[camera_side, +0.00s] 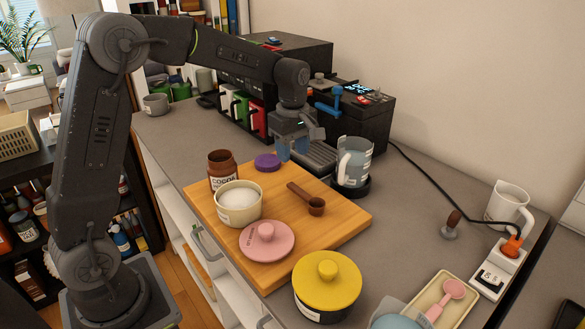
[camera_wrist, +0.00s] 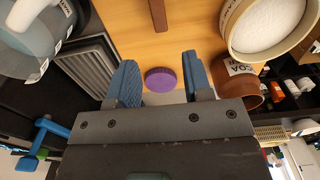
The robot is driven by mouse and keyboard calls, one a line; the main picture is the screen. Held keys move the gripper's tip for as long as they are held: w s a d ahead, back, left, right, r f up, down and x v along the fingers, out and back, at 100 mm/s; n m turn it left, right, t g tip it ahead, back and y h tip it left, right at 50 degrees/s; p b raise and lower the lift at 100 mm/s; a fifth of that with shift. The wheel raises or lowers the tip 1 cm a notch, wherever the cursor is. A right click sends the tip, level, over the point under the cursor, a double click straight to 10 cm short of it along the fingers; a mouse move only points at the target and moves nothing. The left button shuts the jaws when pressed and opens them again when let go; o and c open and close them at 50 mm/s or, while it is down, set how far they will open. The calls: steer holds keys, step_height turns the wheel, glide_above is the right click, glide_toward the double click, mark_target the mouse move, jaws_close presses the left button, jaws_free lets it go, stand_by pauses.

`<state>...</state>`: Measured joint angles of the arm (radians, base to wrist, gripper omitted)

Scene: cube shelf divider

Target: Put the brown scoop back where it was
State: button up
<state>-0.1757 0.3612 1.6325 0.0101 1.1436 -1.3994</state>
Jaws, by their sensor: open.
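The brown scoop (camera_side: 308,199) lies on the wooden cutting board (camera_side: 335,222), with its round bowl toward the front right and its handle toward the back left. In the wrist view only part of its brown handle (camera_wrist: 158,14) shows at the top edge. My gripper (camera_side: 292,156) is open and empty above the back edge of the board, behind the scoop. In the wrist view my gripper (camera_wrist: 158,74) has its blue fingers apart, with a purple lid (camera_wrist: 161,80) seen between them, lower down.
On the board stand an open brown cocoa jar (camera_side: 222,168), a cream canister (camera_side: 239,203) of white powder and a pink lid (camera_side: 267,241). A glass kettle (camera_side: 353,165) stands right of the board. A yellow-lidded pot (camera_side: 327,283) stands in front. The coffee machine (camera_side: 350,118) is behind.

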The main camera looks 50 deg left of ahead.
steer(key=s+d+r+m+t, duration=0.1)
steer(key=s+d+r+m, duration=0.1)
steer(key=s+r+m, duration=0.25)
steer(key=s+d+r+m+t, duration=0.1)
steer(key=s+d+r+m, duration=0.25)
steer(key=s, duration=0.25)
steer(key=s+d+f+m+t, duration=0.1)
steer(key=s+m, duration=0.4)
steer(key=s, duration=0.2)
steer(key=s+d+f+m+t, duration=0.1)
steer(key=s+m+t, duration=0.1)
steer(key=s+m, duration=0.3)
steer(key=shift+s+d+t, duration=0.25)
steer(key=shift+s+t, duration=0.05)
steer(key=shift+s, duration=0.55)
